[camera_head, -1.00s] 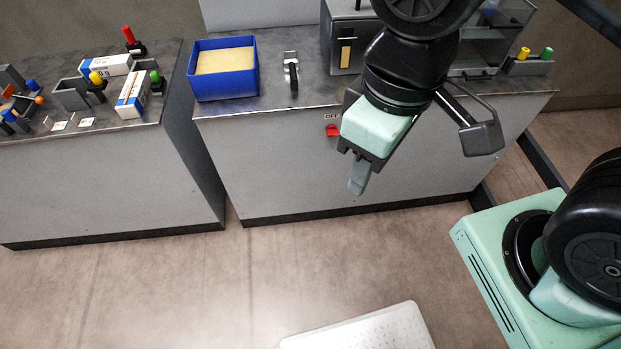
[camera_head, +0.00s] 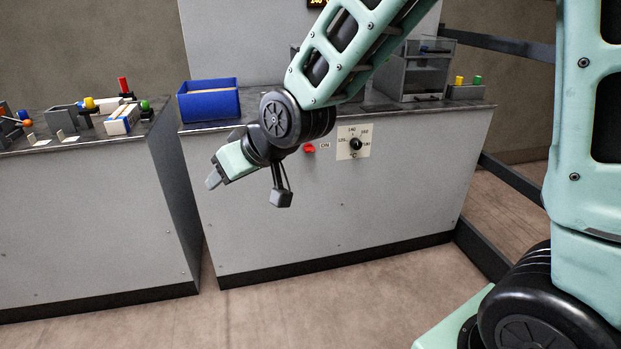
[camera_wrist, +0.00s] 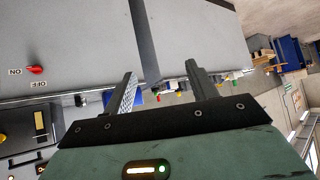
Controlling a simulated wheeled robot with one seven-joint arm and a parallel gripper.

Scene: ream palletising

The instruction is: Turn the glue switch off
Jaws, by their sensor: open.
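The glue switch (camera_head: 309,149) is a small red knob on the front face of the right-hand bench, with an ON label (camera_head: 325,146) to its right. The red switch also shows at the left of the wrist view (camera_wrist: 36,70), between ON and OFF labels (camera_wrist: 39,84); which one it points at is too small to tell. My gripper (camera_head: 214,181) is open and empty, left of and lower than the switch, apart from it, in front of the bench. Its two fingers (camera_wrist: 163,87) are spread in the wrist view.
A temperature dial (camera_head: 355,144) sits right of the switch on the same bench front (camera_head: 330,215). A blue bin (camera_head: 208,103) stands on the bench top. The left bench (camera_head: 90,220) holds coloured-knobbed items and white boxes. Open floor (camera_head: 300,305) lies in front.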

